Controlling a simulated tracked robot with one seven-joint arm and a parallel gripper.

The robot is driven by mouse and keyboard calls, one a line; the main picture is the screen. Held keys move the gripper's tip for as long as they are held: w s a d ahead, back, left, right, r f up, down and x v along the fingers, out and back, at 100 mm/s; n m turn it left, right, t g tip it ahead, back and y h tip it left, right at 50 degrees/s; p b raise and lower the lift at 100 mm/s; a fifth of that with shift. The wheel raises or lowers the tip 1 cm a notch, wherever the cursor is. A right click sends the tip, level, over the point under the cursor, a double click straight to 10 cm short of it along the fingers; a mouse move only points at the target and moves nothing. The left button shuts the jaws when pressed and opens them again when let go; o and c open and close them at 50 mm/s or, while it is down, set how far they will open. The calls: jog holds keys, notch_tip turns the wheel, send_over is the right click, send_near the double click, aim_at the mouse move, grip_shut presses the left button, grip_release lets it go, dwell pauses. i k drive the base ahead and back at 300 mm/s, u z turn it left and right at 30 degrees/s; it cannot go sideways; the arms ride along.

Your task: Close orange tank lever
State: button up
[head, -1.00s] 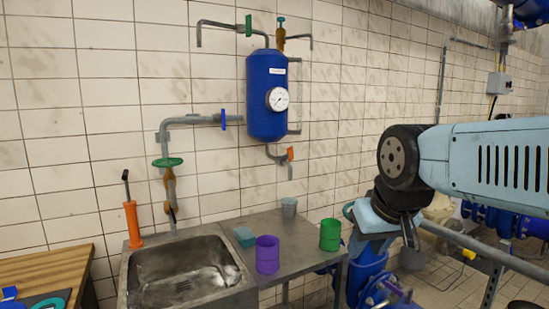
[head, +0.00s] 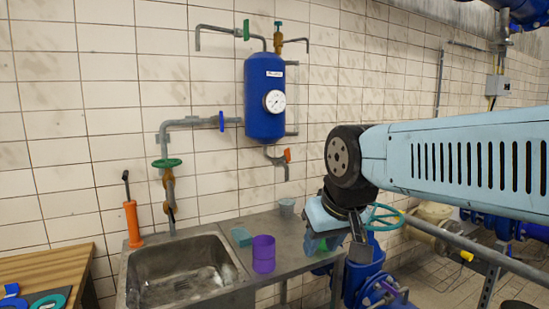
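The blue tank (head: 265,98) with a round white gauge (head: 274,101) hangs on the tiled wall. A small orange lever (head: 287,156) sits on the grey outlet pipe (head: 275,159) below the tank, standing roughly upright. My gripper (head: 352,250) hangs from my light blue arm at the right, lower than the lever and to its right, over the right end of the metal counter. It is apart from the lever. Its fingers are seen edge-on and partly hidden by my wrist, so their opening does not show clearly.
The metal counter (head: 285,232) beside the sink (head: 180,275) carries a purple cup (head: 263,254), a grey cup (head: 286,207) and a teal sponge (head: 241,237). A green cup (head: 318,243) is mostly hidden behind my gripper. A green handwheel (head: 384,217) stands just right of my wrist. The wall around the lever is clear.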

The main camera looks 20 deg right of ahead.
aim_at(287, 156)
jog(key=u, duration=0.05)
jog(key=i, duration=0.95)
jog(key=z, duration=0.1)
